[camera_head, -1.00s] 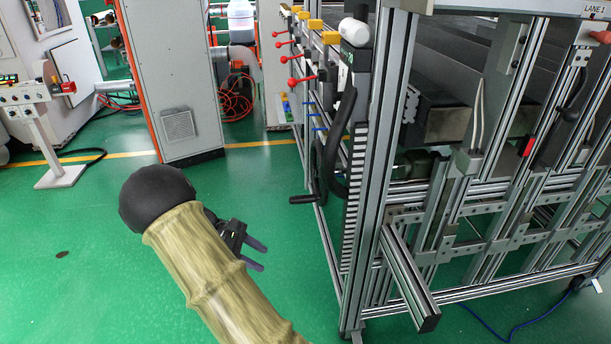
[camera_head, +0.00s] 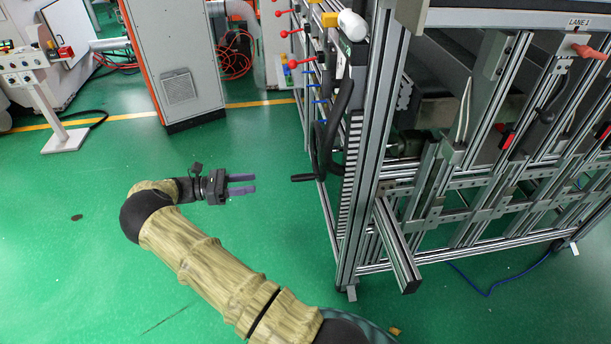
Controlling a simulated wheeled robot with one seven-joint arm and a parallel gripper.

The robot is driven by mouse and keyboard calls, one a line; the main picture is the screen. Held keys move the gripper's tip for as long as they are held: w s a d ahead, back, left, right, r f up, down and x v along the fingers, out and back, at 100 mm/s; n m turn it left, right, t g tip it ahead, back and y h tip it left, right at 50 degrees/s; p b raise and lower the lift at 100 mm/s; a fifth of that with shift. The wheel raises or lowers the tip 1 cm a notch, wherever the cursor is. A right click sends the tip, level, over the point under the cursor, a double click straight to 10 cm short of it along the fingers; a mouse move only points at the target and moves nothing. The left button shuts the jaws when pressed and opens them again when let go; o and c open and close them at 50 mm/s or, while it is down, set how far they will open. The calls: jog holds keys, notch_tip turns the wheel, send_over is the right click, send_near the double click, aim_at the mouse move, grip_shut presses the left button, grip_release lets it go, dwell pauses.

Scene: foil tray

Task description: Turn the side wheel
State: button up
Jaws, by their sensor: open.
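The side wheel (camera_head: 316,150) is a dark handwheel on the left side of the metal frame machine, seen nearly edge-on. Its black crank handle (camera_head: 303,178) sticks out to the left, low on the wheel. My gripper (camera_head: 255,184) is open and empty, with its two fingers pointing right toward the crank handle. The fingertips are apart from the handle, with a gap of green floor showing between them in the picture. The hub of the wheel is partly hidden by the frame and a black curved bar.
The aluminium frame (camera_head: 365,160) stands right of the wheel, with a beam (camera_head: 398,245) jutting out low at its front. Red knobs (camera_head: 292,64) line the side above the wheel. A grey cabinet (camera_head: 175,60) stands behind.

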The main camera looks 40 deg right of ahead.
jog(key=p, duration=0.4)
send_near(319, 175)
jog(key=x, duration=0.4)
jog(key=shift+s+d, duration=0.2)
jog(key=shift+d, duration=0.1)
jog(key=shift+s+d, duration=0.4)
jog(key=shift+d, duration=0.2)
grip_shut()
